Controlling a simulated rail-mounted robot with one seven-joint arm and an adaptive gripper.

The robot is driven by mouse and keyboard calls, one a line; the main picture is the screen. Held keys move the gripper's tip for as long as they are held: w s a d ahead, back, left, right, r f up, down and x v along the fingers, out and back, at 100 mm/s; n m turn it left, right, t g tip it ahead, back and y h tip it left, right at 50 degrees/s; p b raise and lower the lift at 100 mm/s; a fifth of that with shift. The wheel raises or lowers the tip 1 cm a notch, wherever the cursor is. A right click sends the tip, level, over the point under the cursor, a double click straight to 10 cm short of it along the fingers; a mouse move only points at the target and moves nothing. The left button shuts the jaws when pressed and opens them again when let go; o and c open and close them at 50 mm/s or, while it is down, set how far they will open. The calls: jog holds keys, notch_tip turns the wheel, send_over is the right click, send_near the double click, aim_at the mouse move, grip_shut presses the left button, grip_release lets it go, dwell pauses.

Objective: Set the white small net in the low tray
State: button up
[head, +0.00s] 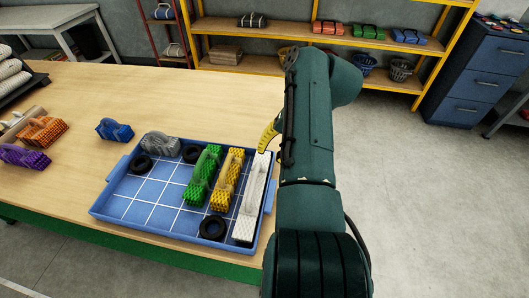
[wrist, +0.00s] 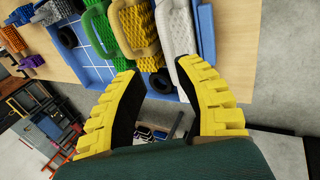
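The white net (head: 250,202) is a long block with a carrying handle. It lies in the low blue tray (head: 138,216), along the right wall, beside the yellow net (head: 227,182). In the wrist view the white net (wrist: 174,28) shows beyond the fingertips, its handle loop close to the right finger. My gripper (wrist: 160,72) is open, with nothing seen between its yellow fingers. In the head view one yellow finger (head: 269,136) shows near the white net's far end; my arm hides the rest. Whether the finger touches the net I cannot tell.
The tray also holds a green net (head: 202,176), a grey net (head: 160,143) and several black rings (head: 213,228). Its left middle is bare. A blue net (head: 115,130), an orange net (head: 43,131) and a purple net (head: 25,157) lie on the table left of it.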

jog(key=w+r+m+t+h, duration=0.2)
jog(key=w+m+t, duration=0.45)
jog(key=m, duration=0.25)
notch_tip(320, 180, up, 7)
jog(key=s+d+m+t+h, duration=0.1)
jog(key=s+m+t+h, duration=0.3)
jog(key=m, duration=0.6)
jog(key=s+r+m+t, duration=0.5)
jog(key=s+r+m, duration=0.2)
jog(key=s, duration=0.3)
jog(key=s+r+m+t, duration=0.5)
jog(key=s+r+m, duration=0.2)
jog(key=s, duration=0.4)
jog(key=shift+d+r, duration=0.15)
jog(key=shift+r, duration=0.4)
